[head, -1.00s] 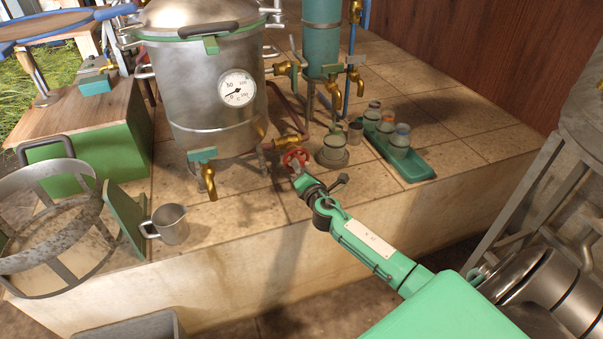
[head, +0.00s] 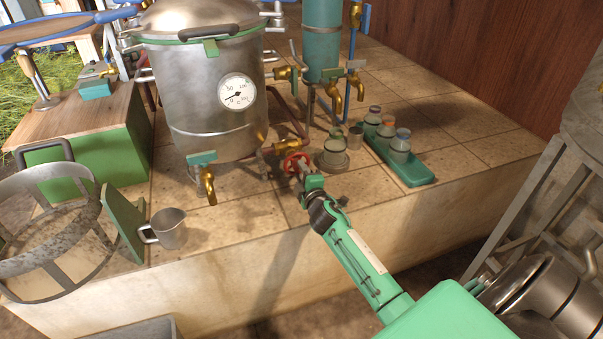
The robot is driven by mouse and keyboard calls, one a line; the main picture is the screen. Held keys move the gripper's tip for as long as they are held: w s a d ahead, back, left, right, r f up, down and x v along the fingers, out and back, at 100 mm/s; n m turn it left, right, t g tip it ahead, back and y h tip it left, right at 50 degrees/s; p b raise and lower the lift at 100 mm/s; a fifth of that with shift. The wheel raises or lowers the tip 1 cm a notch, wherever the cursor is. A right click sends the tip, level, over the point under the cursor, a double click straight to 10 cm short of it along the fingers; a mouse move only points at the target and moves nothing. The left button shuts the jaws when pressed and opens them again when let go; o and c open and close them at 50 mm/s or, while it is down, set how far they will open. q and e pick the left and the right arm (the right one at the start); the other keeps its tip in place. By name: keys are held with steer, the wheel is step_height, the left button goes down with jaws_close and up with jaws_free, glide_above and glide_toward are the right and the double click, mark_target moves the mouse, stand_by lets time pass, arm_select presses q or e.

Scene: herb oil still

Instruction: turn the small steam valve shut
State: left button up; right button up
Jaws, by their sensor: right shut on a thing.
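The small steam valve has a red handwheel (head: 294,163) on a brass body, low at the right foot of the steel still (head: 205,95). My right gripper (head: 303,172) comes from the lower right and is shut on the red handwheel. Its fingers cover the wheel's lower right part. The turning position of the wheel cannot be read. My left gripper is not in view.
A dial gauge (head: 237,92) is on the still. A brass tap (head: 207,180) hangs at its front. A jar (head: 335,150) and a green tray (head: 407,170) of small bottles stand right of the valve. A metal mug (head: 170,230) stands at the left. The tiled ledge in front is clear.

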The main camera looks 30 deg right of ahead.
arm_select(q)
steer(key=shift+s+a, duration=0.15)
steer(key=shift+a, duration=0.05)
arm_select(e)
steer(key=shift+m, duration=0.6)
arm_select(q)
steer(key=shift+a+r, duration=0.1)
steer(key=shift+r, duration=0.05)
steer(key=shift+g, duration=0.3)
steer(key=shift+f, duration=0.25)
arm_select(e)
steer(key=o, duration=1)
steer(key=shift+c, duration=0.2)
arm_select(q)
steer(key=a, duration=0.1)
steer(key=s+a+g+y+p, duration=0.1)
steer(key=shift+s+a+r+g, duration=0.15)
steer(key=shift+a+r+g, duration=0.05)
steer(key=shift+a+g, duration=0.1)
arm_select(e)
steer(key=v, duration=1.4)
steer(key=shift+d, duration=0.1)
